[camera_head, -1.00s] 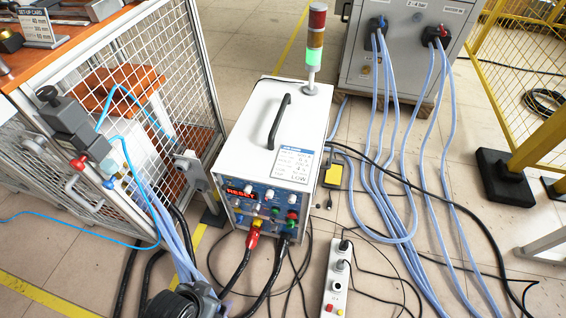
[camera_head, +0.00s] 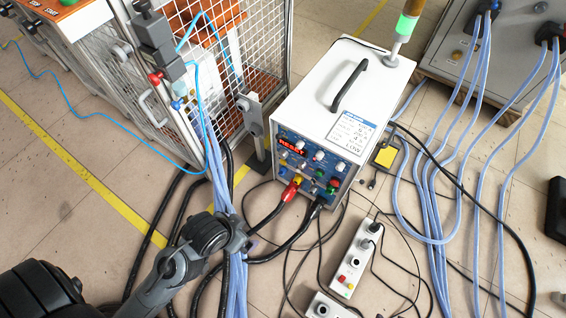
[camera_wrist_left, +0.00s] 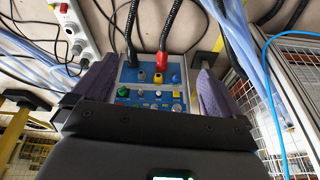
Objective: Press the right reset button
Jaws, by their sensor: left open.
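The white heater box (camera_head: 333,95) stands on the floor in the middle of the head view. Its blue front panel (camera_head: 312,166) has a red-lit display (camera_head: 291,146) reading RESET and several small coloured knobs and buttons. I cannot tell which one is the right reset button. My left gripper (camera_head: 236,240) is in front of and below the panel, apart from it; its fingers are hard to make out there. In the left wrist view, its two purple-grey fingers (camera_wrist_left: 152,84) are spread and empty, with the panel (camera_wrist_left: 152,76) upside down between them. My right gripper is not in view.
Red and black cables (camera_head: 285,195) plug into the panel's lower front. A pale-blue hose bundle (camera_head: 222,180) hangs beside my left gripper. A mesh cage (camera_head: 245,45) stands left of the heater. White power strips (camera_head: 352,265) and loose black cables lie on the floor.

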